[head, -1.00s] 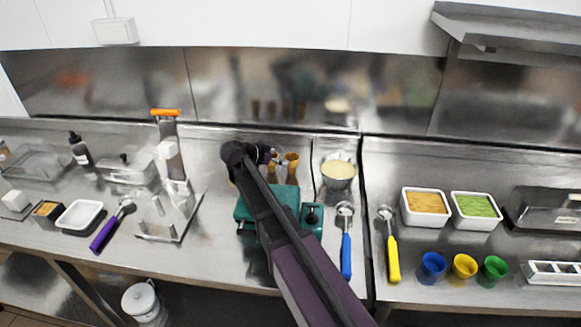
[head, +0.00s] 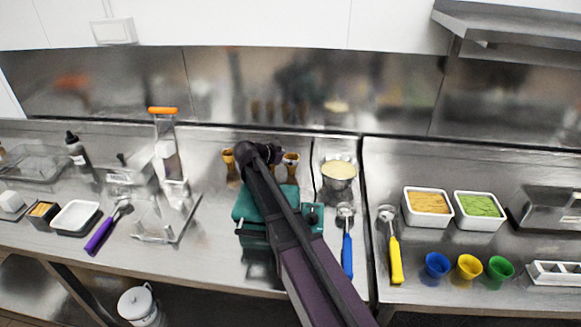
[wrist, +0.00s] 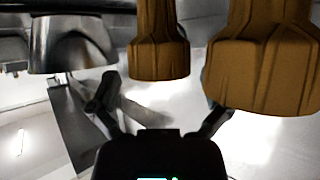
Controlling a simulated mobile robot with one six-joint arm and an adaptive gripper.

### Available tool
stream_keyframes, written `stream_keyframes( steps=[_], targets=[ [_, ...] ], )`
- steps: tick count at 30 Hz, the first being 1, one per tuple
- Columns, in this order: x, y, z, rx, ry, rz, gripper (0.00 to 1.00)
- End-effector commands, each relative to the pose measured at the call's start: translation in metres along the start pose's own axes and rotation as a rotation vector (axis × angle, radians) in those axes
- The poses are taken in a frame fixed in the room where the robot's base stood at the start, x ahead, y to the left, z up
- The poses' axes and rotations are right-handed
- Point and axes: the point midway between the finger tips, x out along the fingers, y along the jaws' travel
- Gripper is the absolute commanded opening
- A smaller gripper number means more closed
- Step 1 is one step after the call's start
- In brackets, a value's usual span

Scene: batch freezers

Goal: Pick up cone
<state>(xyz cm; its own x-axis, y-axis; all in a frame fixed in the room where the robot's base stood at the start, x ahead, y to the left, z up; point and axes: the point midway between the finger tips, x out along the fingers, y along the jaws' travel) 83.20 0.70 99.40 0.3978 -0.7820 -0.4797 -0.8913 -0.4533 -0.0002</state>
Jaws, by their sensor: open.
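Brown wafer cones stand in a row at the back of the teal stand in the head view. One cone (head: 228,160) is left of my gripper (head: 272,154), and another cone (head: 291,162) is just right of it. My arm hides part of the row. In the wrist view, a narrow-looking cone (wrist: 158,42) and a larger, closer cone (wrist: 262,55) show at the top. My gripper (wrist: 160,112) is open and empty, its fingers spread below the cones in the picture. I cannot tell how far apart they are in depth.
The teal stand (head: 247,205) lies under my arm. A metal bowl of cream (head: 338,172) stands close on the right, with a blue-handled scoop (head: 347,250) in front. A steel wall closes the back.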

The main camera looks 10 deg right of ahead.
Motion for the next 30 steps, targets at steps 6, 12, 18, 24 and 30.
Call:
stream_keyframes(
  steps=[6, 12, 18, 24, 30],
  targets=[
    [-0.0007, -0.0001, -0.0001, 0.000, 0.000, 0.000, 1.00],
    [-0.0010, -0.0002, 0.0001, 0.000, 0.000, 0.000, 1.00],
    [-0.0012, -0.0003, 0.0002, -0.001, 0.000, -0.001, 0.59],
    [-0.0014, -0.0003, 0.0003, -0.001, 0.000, -0.001, 0.54],
    [-0.0016, -0.0004, 0.0003, -0.001, 0.000, -0.001, 0.54]
  ],
)
